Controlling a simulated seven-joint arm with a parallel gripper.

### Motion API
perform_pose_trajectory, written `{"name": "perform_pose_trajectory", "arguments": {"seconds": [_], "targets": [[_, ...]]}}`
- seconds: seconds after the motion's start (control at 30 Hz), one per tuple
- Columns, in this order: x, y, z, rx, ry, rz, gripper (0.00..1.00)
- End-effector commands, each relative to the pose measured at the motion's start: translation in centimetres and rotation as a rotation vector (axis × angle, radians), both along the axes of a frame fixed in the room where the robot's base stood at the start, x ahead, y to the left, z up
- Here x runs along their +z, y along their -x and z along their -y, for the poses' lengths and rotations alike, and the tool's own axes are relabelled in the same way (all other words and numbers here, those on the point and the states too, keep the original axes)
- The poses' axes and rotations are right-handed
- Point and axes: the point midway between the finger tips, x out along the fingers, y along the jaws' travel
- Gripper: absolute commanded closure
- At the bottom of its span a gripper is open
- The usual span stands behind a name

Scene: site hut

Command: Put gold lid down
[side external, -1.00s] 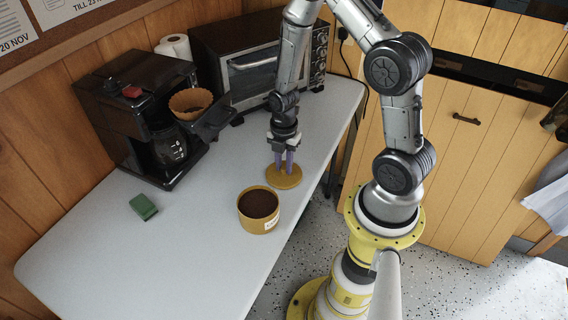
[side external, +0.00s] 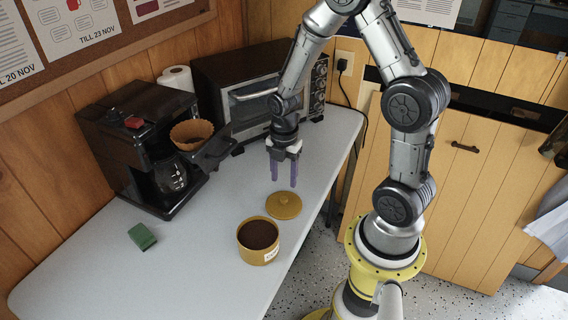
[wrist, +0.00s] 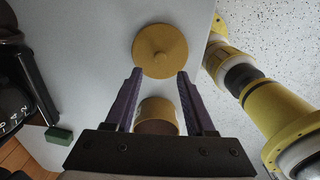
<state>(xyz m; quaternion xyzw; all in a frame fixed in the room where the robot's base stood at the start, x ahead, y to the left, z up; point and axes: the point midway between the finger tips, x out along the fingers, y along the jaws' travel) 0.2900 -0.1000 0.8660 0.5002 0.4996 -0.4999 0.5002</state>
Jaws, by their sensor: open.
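The gold lid (side external: 284,205) is a round disc with a small knob on top. It lies flat, knob up, on the grey table (side external: 200,270), just behind the gold canister (side external: 258,256). The canister stands upright and uncovered, filled with dark brown grounds. My gripper (side external: 283,184) is open and empty, with purple fingers pointing down above the table, clear of the lid. In the wrist view the lid (wrist: 160,51) shows beyond the fingertips, and the canister (wrist: 157,108) shows partly, between the fingers.
A black coffee maker (side external: 140,150) with a brown filter basket stands at the left back. A toaster oven (side external: 250,90) and a paper roll (side external: 177,79) are behind. A green block (side external: 142,236) lies at left. The middle of the table is clear.

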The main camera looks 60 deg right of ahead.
Motion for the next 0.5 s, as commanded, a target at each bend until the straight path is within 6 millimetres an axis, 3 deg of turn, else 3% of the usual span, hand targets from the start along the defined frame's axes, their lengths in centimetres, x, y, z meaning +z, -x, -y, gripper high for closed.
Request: {"name": "perform_pose_trajectory", "arguments": {"seconds": [0.1, 0.37, 0.5], "targets": [[2.3, -0.1, 0.0, 0.0, 0.002, 0.005, 0.45], [4.8, 0.0, -0.1, -0.006, 0.001, 0.003, 0.45], [7.0, 0.2, -0.9, -0.103, 0.01, 0.038, 0.45]]}}
